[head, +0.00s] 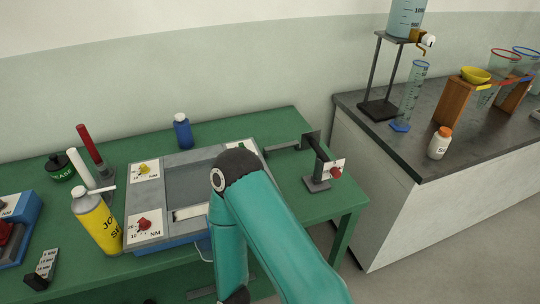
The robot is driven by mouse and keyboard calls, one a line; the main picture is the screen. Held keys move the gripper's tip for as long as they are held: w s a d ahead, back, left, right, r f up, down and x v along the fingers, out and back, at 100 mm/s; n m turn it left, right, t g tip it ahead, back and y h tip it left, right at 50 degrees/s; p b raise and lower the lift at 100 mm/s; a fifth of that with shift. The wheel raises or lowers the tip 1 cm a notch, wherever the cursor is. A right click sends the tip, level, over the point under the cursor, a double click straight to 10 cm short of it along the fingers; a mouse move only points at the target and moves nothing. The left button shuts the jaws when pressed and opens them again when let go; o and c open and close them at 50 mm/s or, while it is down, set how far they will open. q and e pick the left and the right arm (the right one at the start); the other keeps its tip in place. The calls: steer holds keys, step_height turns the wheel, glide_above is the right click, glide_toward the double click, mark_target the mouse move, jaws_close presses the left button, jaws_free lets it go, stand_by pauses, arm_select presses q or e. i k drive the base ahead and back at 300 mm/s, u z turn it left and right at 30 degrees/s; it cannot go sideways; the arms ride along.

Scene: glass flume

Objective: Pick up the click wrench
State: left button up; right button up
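I cannot pick out the click wrench for certain. A red-topped rod (87,140) and a white rod (80,168) stand at the left of the green table (265,125); either could be a tool handle, but their lower ends are partly hidden. A dark bar (283,148) runs to a dark bracket at the table's right end, with a white card and red knob (335,171). One of my teal arms bends in the middle and hides part of the table; its gripper is out of the picture. My other gripper is not seen either.
A blue-grey case (145,225) with yellow and red knobs lies mid-table. Around it stand a yellow can (97,222), a dark green jar (59,167) and a blue bottle (182,131). A grey-topped bench (480,140) with glassware is at right.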

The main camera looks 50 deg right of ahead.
mark_target(318, 162)
steer(key=u, duration=0.15)
steer(key=k, duration=1.7)
steer(key=z, duration=0.85)
steer(key=i, duration=0.9)
steer(key=z, duration=0.1)
